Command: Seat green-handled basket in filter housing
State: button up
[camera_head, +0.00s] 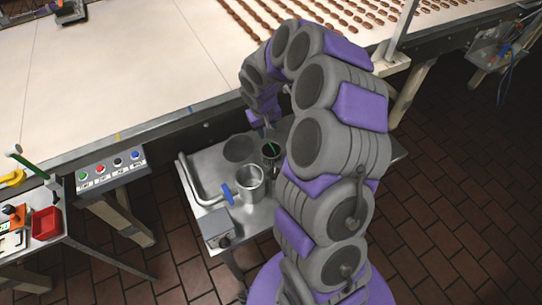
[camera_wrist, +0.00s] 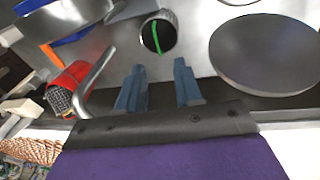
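A small steel cylinder with a dark mouth (camera_head: 271,157) stands on the metal table, with the basket's green handle (camera_head: 268,149) lying across its top. In the wrist view the green handle (camera_wrist: 156,38) crosses the round opening. I cannot tell whether this cylinder is the basket alone or the basket inside the filter housing. A wider steel vessel (camera_head: 251,187) with a blue lever (camera_head: 228,194) stands nearer the front. My gripper (camera_wrist: 159,64) is open and empty, its two blue-grey fingers apart and pointing toward the green-handled cylinder, not around it. In the head view my arm hides most of the gripper.
A round flat disc (camera_head: 240,148) lies on the table; it is large in the wrist view (camera_wrist: 265,55). A curved steel pipe (camera_head: 192,180) runs along the left edge. A grey box (camera_head: 216,228) is at the front. The conveyor (camera_head: 150,70) borders the back.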

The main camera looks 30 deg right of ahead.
send_over(271, 153)
jog(key=f, duration=0.4)
jog(key=f+b, duration=0.1)
jog(key=f, duration=0.1)
jog(key=shift+w+a+f, duration=0.1)
jog(key=shift+a+f, duration=0.2)
jog(key=shift+f, duration=0.05)
jog(key=f, duration=0.3)
jog(key=w+d+f+b, duration=0.1)
jog(key=shift+d+f, duration=0.1)
jog(key=shift+f, duration=0.25)
grip_shut()
dwell(0.6)
